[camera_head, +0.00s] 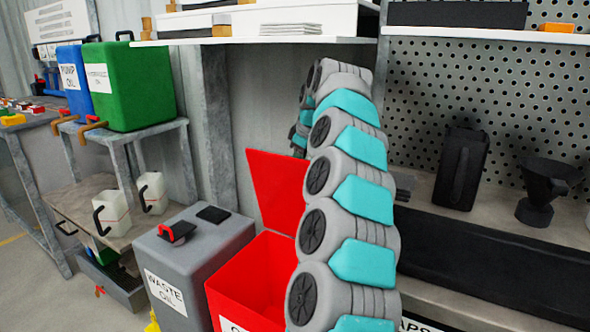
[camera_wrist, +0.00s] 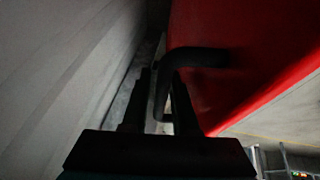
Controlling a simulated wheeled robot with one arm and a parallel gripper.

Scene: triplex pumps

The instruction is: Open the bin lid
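The red bin (camera_head: 240,285) stands at the lower middle of the head view, partly hidden behind my arm. Its red lid (camera_head: 277,188) is raised, standing steeply up at the back of the bin, and the bin's mouth shows open. In the wrist view the red lid (camera_wrist: 245,50) fills the upper right, with a black bent handle (camera_wrist: 205,57) on it. My gripper (camera_wrist: 162,85) has its two fingers apart, with the handle's end between them. A gap shows between the left finger and the handle. My gripper is hidden in the head view.
A grey waste oil bin (camera_head: 195,255) stands left of the red bin. Green (camera_head: 130,85) and blue (camera_head: 72,80) oil containers sit on a stand at the left. A black canister (camera_head: 460,168) and a black funnel (camera_head: 545,190) stand on the right bench. A shelf (camera_head: 255,40) runs above.

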